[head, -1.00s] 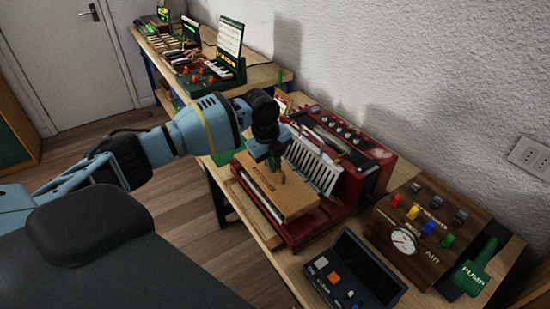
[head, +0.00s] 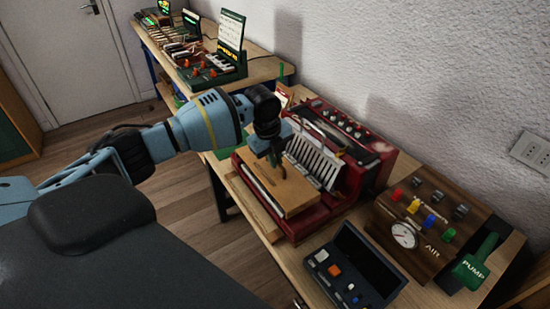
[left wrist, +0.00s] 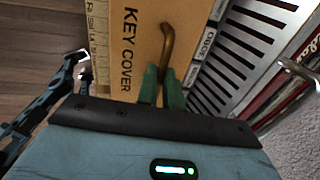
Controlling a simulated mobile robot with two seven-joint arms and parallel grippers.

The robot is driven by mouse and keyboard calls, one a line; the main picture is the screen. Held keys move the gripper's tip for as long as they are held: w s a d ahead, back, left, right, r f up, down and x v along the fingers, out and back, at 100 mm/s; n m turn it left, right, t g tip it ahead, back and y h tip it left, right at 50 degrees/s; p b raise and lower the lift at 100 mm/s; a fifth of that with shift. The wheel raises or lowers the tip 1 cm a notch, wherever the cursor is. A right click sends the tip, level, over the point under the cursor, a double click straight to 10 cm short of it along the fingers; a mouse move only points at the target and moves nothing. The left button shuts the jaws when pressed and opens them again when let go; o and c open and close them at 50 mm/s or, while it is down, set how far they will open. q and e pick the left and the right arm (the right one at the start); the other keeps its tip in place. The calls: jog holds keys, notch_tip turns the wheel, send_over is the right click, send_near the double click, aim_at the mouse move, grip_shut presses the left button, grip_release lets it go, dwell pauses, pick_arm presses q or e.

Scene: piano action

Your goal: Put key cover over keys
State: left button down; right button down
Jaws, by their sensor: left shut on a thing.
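The key cover (head: 287,190) is a flat tan wooden board. It lies over the front of the red piano action unit (head: 310,222), with a strip of pale keys (head: 256,190) showing along its near left edge. In the left wrist view the board (left wrist: 115,70) reads "KEY COVER" and has a curved brown handle (left wrist: 168,42). My left gripper (head: 275,158) is above the board; in the left wrist view its green fingertips (left wrist: 160,88) are shut on the handle. Whether the board fully rests on the unit is hard to tell. My right gripper is not in view.
A row of white slats (head: 316,160) stands just behind the board. A dark box with buttons (head: 352,272) sits close on the right, with a wooden gauge panel (head: 425,225) and green pump handle (head: 478,262) beyond. Other devices stand on the far table (head: 262,75).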

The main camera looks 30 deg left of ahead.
aim_at(272, 172)
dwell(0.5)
pick_arm(q)
jog(key=shift+f, duration=0.5)
dwell(0.6)
jog(key=c, duration=1.5)
grip_release()
jog(key=shift+o, duration=0.2)
notch_tip(272, 172, up, 8)
jog(key=s, duration=0.1)
jog(key=shift+s+a+f, duration=0.15)
jog(key=shift+s+a, duration=0.05)
jog(key=shift+a, duration=0.05)
jog(key=shift+f, duration=0.1)
